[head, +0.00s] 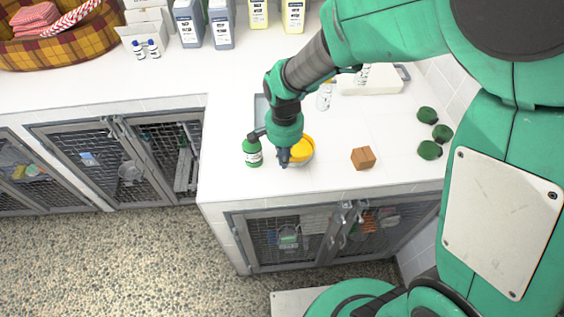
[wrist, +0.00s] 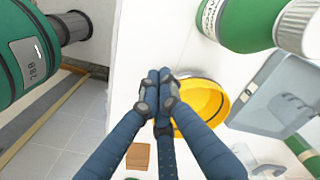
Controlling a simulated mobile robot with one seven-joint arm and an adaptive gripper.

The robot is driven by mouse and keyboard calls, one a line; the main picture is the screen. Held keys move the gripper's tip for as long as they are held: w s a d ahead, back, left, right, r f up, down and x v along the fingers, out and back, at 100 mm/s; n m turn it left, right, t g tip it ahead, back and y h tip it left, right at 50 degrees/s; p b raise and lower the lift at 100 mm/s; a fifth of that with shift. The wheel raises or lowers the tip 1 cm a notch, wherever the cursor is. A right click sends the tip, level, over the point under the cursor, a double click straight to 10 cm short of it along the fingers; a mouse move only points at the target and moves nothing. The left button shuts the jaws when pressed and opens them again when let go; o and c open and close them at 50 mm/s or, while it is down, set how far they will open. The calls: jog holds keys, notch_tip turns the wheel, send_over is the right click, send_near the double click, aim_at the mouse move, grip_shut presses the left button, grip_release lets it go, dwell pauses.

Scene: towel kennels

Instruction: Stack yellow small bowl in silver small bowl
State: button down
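The yellow small bowl (head: 303,146) is on the white counter, right beside my gripper, and it also shows in the wrist view (wrist: 207,101). The silver small bowl (head: 303,163) shows as a grey edge below the yellow one. The yellow bowl appears to be in or just over the silver one; the exact contact is hidden. My gripper (head: 285,160) points down at the left rim of the bowls. In the wrist view its blue fingers (wrist: 159,92) are closed together at the yellow bowl's rim and appear to pinch it. The fingers hide that part of the rim.
A green pump bottle (head: 253,152) stands close left of my gripper. A wooden block (head: 363,158) lies to the right, with several green objects (head: 429,150) farther right. A grey tray (head: 261,110) and a clear bottle (head: 324,97) are behind. The counter around the block is free.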

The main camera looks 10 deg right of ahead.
jog(key=shift+w+d, duration=0.2)
jog(key=shift+w, duration=0.1)
jog(key=shift+s+a, duration=0.1)
jog(key=shift+s, duration=0.05)
jog(key=s+a, duration=0.2)
jog(key=s, duration=0.1)
jog(key=shift+s+p, duration=0.25)
jog(key=shift+p, duration=0.05)
notch_tip(320, 180, up, 10)
jog(key=p, duration=0.1)
jog(key=shift+w, duration=0.15)
jog(key=shift+w+d, duration=0.1)
jog(key=w+d+b, duration=0.1)
jog(key=w+d, duration=0.5)
jog(key=w, duration=0.4)
jog(key=shift+w, duration=0.4)
